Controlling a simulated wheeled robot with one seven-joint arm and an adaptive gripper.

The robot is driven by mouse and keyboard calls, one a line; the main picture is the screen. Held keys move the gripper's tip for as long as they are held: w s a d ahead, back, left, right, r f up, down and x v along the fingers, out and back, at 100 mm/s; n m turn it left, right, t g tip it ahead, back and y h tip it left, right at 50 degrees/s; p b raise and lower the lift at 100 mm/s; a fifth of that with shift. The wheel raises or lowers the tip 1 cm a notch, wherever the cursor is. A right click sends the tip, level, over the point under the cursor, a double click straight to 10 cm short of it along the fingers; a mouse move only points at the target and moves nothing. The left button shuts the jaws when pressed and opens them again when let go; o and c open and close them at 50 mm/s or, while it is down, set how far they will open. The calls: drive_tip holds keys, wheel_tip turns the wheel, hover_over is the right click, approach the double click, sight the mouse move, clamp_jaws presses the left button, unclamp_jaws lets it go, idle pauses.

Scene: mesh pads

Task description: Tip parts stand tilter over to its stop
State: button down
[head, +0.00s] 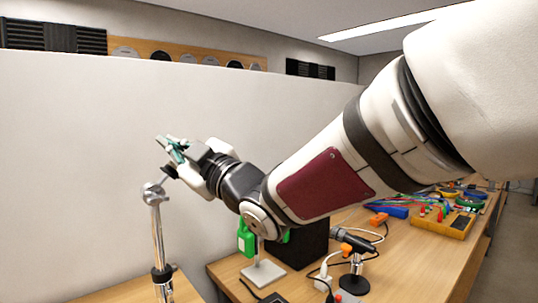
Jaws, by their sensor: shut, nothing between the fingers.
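A chrome parts stand (157,240) rises at the lower left, with a pale ball-like joint (153,194) at its top. A short dark piece runs from that joint up and right to a small tilted head, which I take to be the tilter. My gripper (178,150), with teal parts at its end, is right at this head. It looks shut, with nothing seen between the fingers. The head and fingertips overlap in the picture, so I cannot tell whether they touch. The head's far side and the stand's foot are hidden.
A white partition (80,170) stands behind the stand. My arm crosses the right side. The wooden bench (425,265) holds a microphone-like device (352,242), a black box (310,245), a green item (246,240) on a small stand, cables and a yellow board (443,220).

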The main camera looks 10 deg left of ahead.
drive_tip(key=shift+w+d+f+m+t+b, duration=0.35)
drive_tip(key=shift+w+f+m+b, duration=0.05)
drive_tip(key=shift+m+b, duration=0.6)
drive_tip(key=shift+w+d+f+m+t+b, duration=0.3)
drive_tip(key=shift+w+f+m+t+b, duration=0.1)
drive_tip(key=shift+m+b, duration=0.65)
drive_tip(key=shift+w+d+f+m+t+b, duration=0.4)
drive_tip(key=shift+m+b, duration=0.45)
drive_tip(key=shift+b, duration=0.3)
drive_tip(key=shift+m+h, duration=0.3)
drive_tip(key=shift+h, duration=0.1)
